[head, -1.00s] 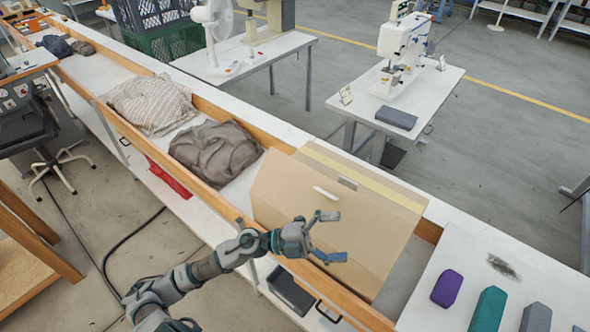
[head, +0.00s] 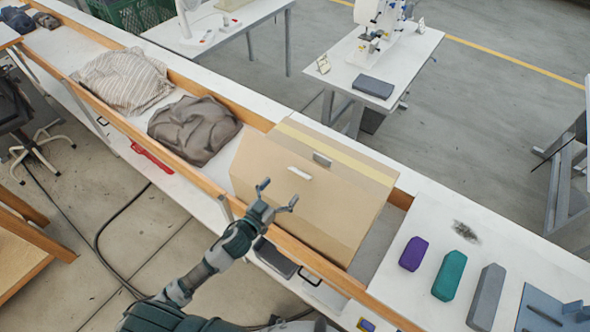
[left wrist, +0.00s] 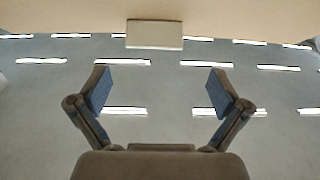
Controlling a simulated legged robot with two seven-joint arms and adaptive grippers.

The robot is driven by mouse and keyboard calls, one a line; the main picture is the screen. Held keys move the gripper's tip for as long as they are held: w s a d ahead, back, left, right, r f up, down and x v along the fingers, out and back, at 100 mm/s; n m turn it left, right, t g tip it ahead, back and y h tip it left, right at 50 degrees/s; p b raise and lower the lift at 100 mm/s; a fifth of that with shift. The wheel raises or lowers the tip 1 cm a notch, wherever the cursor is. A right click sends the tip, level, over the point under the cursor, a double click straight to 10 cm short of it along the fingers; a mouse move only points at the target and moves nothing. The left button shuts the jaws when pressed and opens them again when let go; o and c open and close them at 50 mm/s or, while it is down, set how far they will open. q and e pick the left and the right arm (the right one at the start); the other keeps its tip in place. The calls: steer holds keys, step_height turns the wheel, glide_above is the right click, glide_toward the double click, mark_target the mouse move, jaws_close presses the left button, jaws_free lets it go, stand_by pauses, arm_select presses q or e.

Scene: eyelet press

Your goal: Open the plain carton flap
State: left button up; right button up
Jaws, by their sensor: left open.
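A plain tan carton (head: 335,215) sits in the wood-edged trough of the long bench, in the middle of the head view. Its sloping top face carries a white tab (head: 299,172), a grey piece (head: 322,160) and a pale yellow strip along the far edge. My left gripper (head: 279,194) is open and empty, at the carton's near left side, with its fingers pointing toward the white tab. In the left wrist view the open fingers (left wrist: 157,90) show below a white block (left wrist: 155,34) at the tan edge. I cannot tell whether the fingers touch the carton. My right gripper is not in view.
A grey-brown cloth (head: 195,128) and a striped cloth (head: 122,80) lie left of the carton. Purple (head: 413,253), teal (head: 449,275) and grey (head: 487,297) blocks stand on the white top at right. A sewing machine (head: 378,22) stands on a table behind.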

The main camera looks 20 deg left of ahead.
mark_target(297, 173)
arm_select(q)
steer(key=x, duration=0.3)
steer(key=d+p+x, duration=0.1)
steer(key=x, duration=0.3)
steer(key=shift+s+d+r, duration=0.15)
steer(key=shift+w+d, duration=0.15)
steer(key=shift+w, duration=0.4)
steer(key=shift+a, duration=0.5)
steer(key=shift+c, duration=1.2)
steer(key=c, duration=0.8)
steer(key=shift+d, duration=0.2)
steer(key=c, duration=0.4)
steer(key=shift+c, duration=0.5)
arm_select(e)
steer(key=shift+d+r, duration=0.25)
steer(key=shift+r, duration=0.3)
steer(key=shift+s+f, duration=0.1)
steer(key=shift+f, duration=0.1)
